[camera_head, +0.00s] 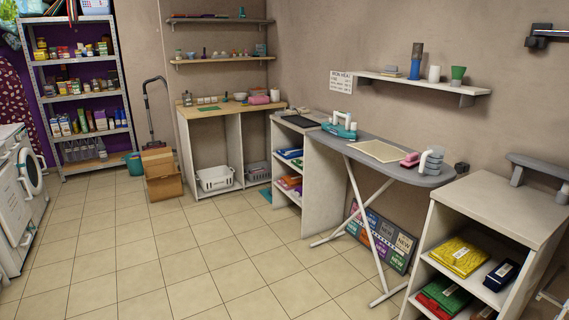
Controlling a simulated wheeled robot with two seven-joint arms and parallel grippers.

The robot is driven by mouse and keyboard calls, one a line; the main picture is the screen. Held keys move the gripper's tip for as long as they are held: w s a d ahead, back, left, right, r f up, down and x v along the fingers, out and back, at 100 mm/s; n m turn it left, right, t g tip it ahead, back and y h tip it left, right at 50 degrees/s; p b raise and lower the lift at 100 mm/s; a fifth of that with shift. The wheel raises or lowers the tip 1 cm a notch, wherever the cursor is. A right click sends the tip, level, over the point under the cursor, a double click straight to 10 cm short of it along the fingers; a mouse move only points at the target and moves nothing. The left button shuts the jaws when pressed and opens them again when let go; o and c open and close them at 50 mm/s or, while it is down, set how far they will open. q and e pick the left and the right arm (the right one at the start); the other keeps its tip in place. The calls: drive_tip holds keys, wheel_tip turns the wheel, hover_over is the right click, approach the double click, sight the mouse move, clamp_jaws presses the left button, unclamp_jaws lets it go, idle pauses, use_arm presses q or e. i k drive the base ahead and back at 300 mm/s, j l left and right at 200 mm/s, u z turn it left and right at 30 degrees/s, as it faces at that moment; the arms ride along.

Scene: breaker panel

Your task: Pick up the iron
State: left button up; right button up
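An ironing board (372,148) with a grey top and white crossed legs stands along the right wall. A teal and white object with a raised handle (340,125), which looks like an iron, rests on its far left end. A grey-white upright object (431,161) stands on the near right end; it may be another iron, but it is too small to tell. A small pink item (410,159) lies beside it. A beige flat pad (380,151) lies between them. Neither of my grippers shows in this view.
A white cabinet (498,205) with colourful packs stands at the right. A low shelf unit (309,175) adjoins the board's far end. A wall shelf (425,82) hangs above. A cardboard box (161,172) and washing machine (20,190) stand left. The tiled floor (200,255) is clear.

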sight(337, 130)
drive_tip(key=i, duration=2.6)
